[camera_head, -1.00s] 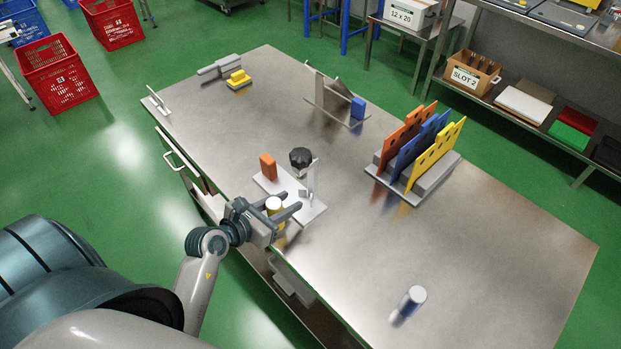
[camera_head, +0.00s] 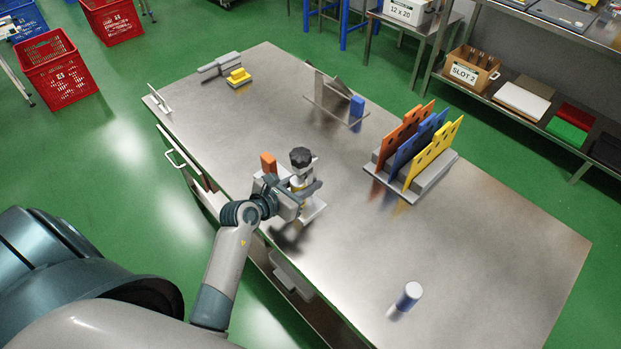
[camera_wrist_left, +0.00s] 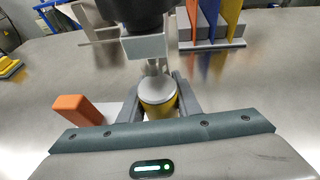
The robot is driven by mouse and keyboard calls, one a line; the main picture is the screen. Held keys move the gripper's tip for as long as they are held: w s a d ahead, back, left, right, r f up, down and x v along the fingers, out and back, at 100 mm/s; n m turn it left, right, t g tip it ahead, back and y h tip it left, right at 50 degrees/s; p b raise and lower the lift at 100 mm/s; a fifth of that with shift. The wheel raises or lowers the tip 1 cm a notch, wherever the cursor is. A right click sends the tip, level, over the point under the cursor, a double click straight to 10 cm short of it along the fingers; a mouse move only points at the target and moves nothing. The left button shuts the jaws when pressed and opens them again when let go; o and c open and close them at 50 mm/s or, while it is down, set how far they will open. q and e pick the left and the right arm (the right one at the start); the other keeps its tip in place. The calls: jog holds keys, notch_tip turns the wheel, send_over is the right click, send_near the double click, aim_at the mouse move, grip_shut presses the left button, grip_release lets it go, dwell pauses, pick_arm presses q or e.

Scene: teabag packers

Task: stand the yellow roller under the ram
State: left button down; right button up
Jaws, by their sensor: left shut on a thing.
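My left gripper (camera_head: 303,188) is shut on the yellow roller (camera_wrist_left: 160,108), which stands upright between the fingers with its white end up. The press has a black knob (camera_head: 300,157) on top, an upright at the back and a light grey base plate (camera_head: 314,211). In the left wrist view the grey ram block (camera_wrist_left: 144,47) hangs below the dark knob, just beyond and above the roller's white top. I cannot tell if the roller is fully beneath it or touches the plate. The gripper and press partly hide the roller in the head view.
An orange block (camera_head: 268,163) stands at the left end of the press plate, close beside my gripper. A rack of coloured plates (camera_head: 432,157) is at the right. A white-topped blue cylinder (camera_head: 408,297) stands at the front. The table's middle right is clear.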

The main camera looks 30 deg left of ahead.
pick_arm(q)
jog(key=shift+w+d+r, duration=0.2)
jog(key=shift+w, duration=0.6)
jog(key=shift+f+p, duration=0.45)
jog(key=shift+p, duration=0.05)
jog(key=shift+s, duration=0.1)
jog(key=shift+f, duration=0.1)
jog(key=c, duration=1.3)
grip_release()
